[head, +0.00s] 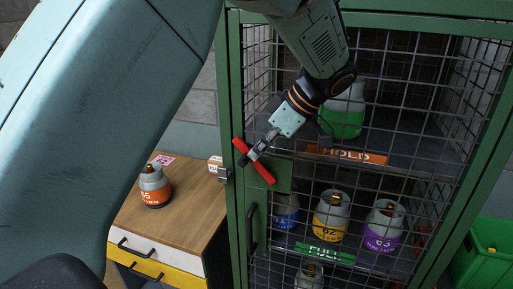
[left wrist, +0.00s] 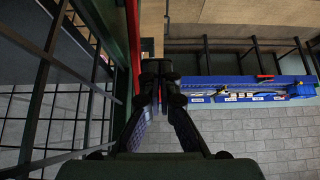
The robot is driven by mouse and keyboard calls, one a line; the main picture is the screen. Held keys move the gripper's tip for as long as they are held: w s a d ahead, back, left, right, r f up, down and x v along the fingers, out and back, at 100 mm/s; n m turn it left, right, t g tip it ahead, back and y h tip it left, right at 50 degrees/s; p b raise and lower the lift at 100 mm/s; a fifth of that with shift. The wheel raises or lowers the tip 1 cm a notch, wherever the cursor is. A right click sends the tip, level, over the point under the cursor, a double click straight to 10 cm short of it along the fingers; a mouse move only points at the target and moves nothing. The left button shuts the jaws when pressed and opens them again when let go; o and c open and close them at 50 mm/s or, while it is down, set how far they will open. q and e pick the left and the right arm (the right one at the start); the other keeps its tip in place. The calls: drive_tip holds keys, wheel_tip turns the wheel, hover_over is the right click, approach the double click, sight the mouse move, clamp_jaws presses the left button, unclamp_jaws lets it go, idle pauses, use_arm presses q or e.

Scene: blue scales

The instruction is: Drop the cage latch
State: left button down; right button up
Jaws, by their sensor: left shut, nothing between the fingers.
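The cage latch (head: 266,174) is a red bar on the green front frame of the mesh cage (head: 236,110). It sits tilted, upper end to the left and lower end to the right. My left gripper (head: 244,160) is shut and empty, its tips at the latch's upper left part in the head view; I cannot tell whether they touch. In the left wrist view the shut fingers (left wrist: 158,75) are beside a red strip (left wrist: 134,45), likely the latch. The right gripper is not in view.
Behind the mesh, gas cylinders stand on shelves labelled HOLD (head: 347,155) and FULL (head: 325,253). A wooden-topped cabinet (head: 188,205) with an orange-banded cylinder (head: 155,187) stands left of the cage. A green crate (head: 485,255) is at the right.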

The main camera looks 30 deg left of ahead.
use_arm(q)
drive_tip(key=shift+s+a+f, duration=0.15)
drive_tip(key=shift+s+a, duration=0.1)
drive_tip(key=shift+s, duration=0.1)
drive_tip(key=shift+a, duration=0.15)
drive_tip(key=shift+w+a+f, duration=0.2)
drive_tip(key=shift+a+f, duration=0.05)
drive_tip(key=shift+w+d, duration=0.15)
